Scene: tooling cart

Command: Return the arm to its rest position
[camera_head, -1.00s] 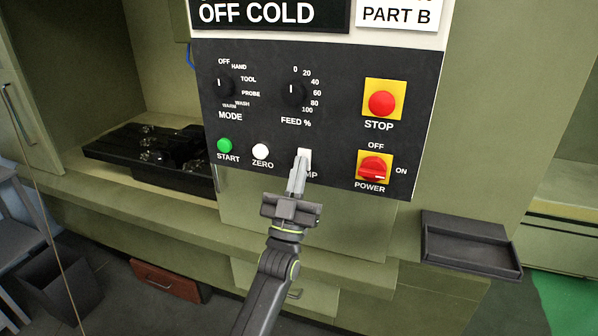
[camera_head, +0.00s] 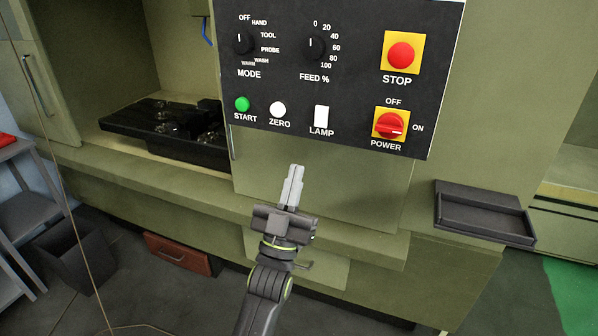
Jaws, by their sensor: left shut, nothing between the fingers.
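My left gripper (camera_head: 291,186) is in the head view, below the control panel (camera_head: 365,95). Its two pale fingers are shut together with nothing between them, pointing up toward the panel. The white LAMP switch (camera_head: 321,117) is above and to the right of the fingertips, clear of them. My right gripper is not in view.
The panel also bears a green START button (camera_head: 242,104), white ZERO button (camera_head: 278,109), red STOP button (camera_head: 401,55) and red POWER knob (camera_head: 390,124). A dark tray (camera_head: 485,215) juts out at right. A black fixture (camera_head: 165,130) sits in the recess at left. A bin (camera_head: 75,262) stands on the floor.

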